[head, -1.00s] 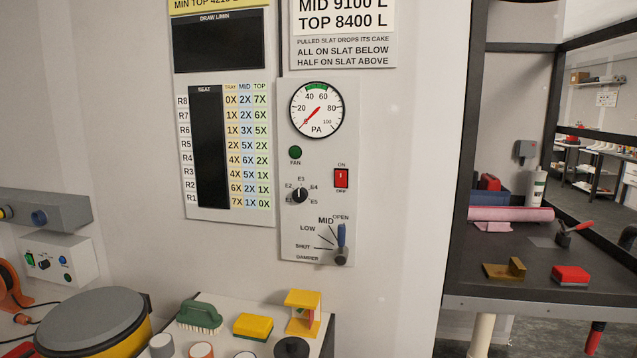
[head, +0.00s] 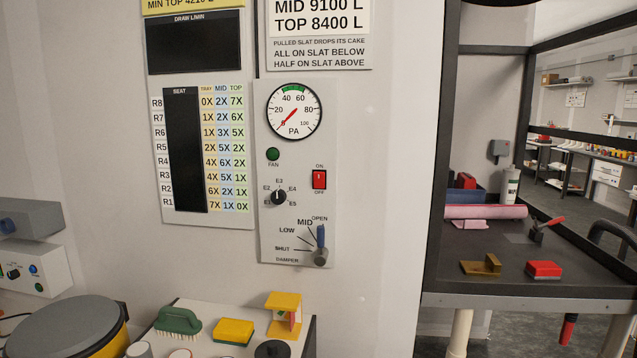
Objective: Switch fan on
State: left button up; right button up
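The fan switch (head: 319,180) is a red rocker on the grey control panel (head: 293,225), with ON printed above it and OFF below. A dark green FAN lamp (head: 273,154) sits to its left and looks unlit. The round PA gauge (head: 294,112) above has its red needle pointing to the lower left, near zero. The E1 to E5 selector knob (head: 279,197) points up at about E3. The blue damper lever (head: 321,238) points up at OPEN. Neither gripper is in view.
A bench below holds a green brush (head: 178,322), a yellow sponge (head: 233,331) and a yellow stand (head: 284,315). A yellow-and-grey drum (head: 70,325) stands at the lower left. A dark-framed bench (head: 560,288) is at right. The wall before the panel is clear.

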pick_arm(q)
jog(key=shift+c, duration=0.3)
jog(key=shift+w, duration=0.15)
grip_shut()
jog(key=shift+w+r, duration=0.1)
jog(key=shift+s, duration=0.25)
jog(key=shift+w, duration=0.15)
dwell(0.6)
